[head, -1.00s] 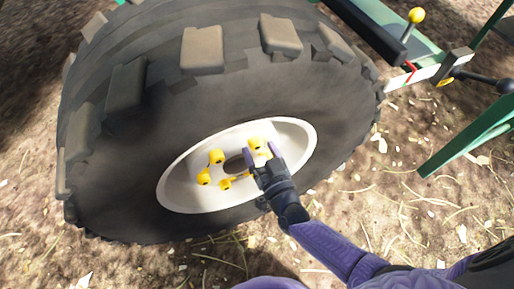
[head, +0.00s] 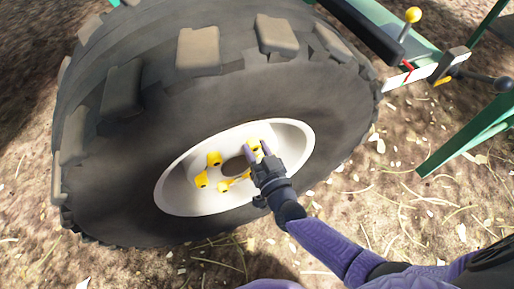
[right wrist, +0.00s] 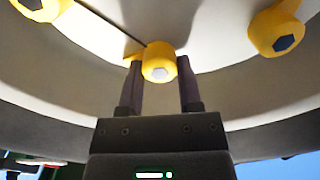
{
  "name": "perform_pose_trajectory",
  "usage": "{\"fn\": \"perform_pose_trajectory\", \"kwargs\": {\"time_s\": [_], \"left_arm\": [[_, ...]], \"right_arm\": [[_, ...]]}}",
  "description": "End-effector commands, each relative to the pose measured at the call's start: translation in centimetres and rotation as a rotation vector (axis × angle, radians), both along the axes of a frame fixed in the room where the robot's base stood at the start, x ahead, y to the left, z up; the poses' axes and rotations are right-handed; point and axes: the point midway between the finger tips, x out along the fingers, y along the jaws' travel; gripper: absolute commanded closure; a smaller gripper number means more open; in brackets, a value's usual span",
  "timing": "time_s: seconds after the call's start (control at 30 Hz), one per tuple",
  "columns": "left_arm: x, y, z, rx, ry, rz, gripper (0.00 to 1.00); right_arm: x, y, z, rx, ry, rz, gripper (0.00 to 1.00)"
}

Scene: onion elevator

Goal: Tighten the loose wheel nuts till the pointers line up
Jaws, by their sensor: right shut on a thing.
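The big black tyre's white wheel rim (head: 178,190) carries several yellow wheel nuts with pointer tabs around a dark hub hole. My right gripper (head: 258,152) reaches the rim's right part. Its fingers stand on both sides of one yellow nut (right wrist: 159,62) and are shut on it. That nut's tab points left in the right wrist view. Another nut (right wrist: 278,35) is to its right and one (right wrist: 40,6) to its left, both clear of the fingers. In the head view, two nuts (head: 214,159) (head: 201,180) sit at the left of the hub. My left gripper is out of view.
The tyre (head: 130,160) fills the middle of the head view. A green frame leg (head: 465,140) and a lever with a yellow knob (head: 413,15) stand at the right. Straw-strewn ground lies around the wheel.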

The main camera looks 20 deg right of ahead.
Motion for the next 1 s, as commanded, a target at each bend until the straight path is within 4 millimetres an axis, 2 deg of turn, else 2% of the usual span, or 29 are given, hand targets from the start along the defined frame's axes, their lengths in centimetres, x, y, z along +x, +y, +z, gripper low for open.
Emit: {"fn": "perform_pose_trajectory", "kwargs": {"time_s": [0.27,1.0], "left_arm": [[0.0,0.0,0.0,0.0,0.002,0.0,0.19],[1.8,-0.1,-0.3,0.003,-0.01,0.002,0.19]], "right_arm": [[0.0,0.0,-0.1,0.091,0.005,0.0,1.0],[-0.1,-0.1,-0.3,0.681,0.027,0.0,1.0]]}}
